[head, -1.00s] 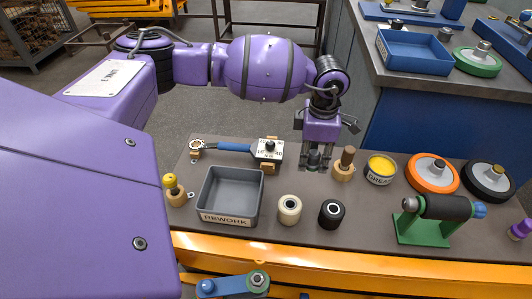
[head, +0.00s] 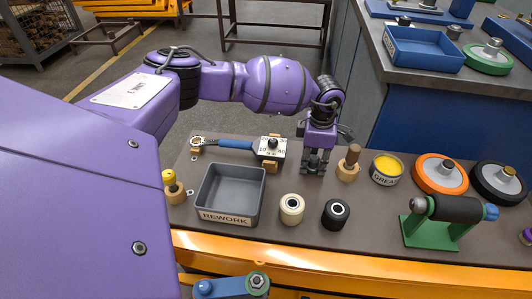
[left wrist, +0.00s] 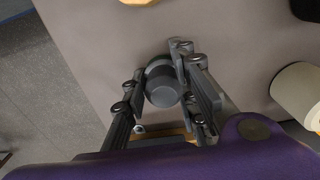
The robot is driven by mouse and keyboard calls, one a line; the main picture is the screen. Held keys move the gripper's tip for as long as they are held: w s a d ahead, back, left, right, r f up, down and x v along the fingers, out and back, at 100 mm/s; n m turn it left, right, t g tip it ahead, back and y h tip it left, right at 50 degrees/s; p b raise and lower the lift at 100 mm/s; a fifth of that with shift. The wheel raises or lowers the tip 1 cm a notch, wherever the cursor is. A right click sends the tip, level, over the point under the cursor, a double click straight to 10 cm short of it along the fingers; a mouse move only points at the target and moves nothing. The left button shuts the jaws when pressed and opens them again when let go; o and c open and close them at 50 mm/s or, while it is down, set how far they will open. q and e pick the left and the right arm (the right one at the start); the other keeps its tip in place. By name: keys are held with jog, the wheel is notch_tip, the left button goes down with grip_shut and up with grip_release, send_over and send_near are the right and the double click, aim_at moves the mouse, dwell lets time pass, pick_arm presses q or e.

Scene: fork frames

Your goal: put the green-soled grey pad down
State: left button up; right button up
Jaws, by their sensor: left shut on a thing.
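My left gripper (head: 315,168) is low over the grey bench top, right of the gauge-headed wrench. In the left wrist view its fingers (left wrist: 166,98) are shut on a dark grey round pad (left wrist: 163,88). The pad shows as a short cylinder with a wider rim behind it. In the head view the fingers mostly hide the pad. I cannot tell whether it touches the bench. My right gripper is not in view.
A wooden-handled stamp (head: 348,163) stands close right of the gripper, then a grease tin (head: 386,169). A blue-handled wrench (head: 237,144) lies left. A grey REWORK tray (head: 230,194), cream roller (head: 292,209) and black roller (head: 336,214) stand nearer.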

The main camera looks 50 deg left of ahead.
pick_arm(q)
jog(key=shift+s+f, duration=0.25)
jog(key=shift+f, duration=0.35)
jog(key=o, duration=1)
jog(key=shift+s+d+f, duration=0.1)
jog(key=shift+f, duration=0.05)
jog(key=shift+c, duration=0.2)
jog(key=shift+o, duration=0.4)
jog(key=shift+f, duration=0.15)
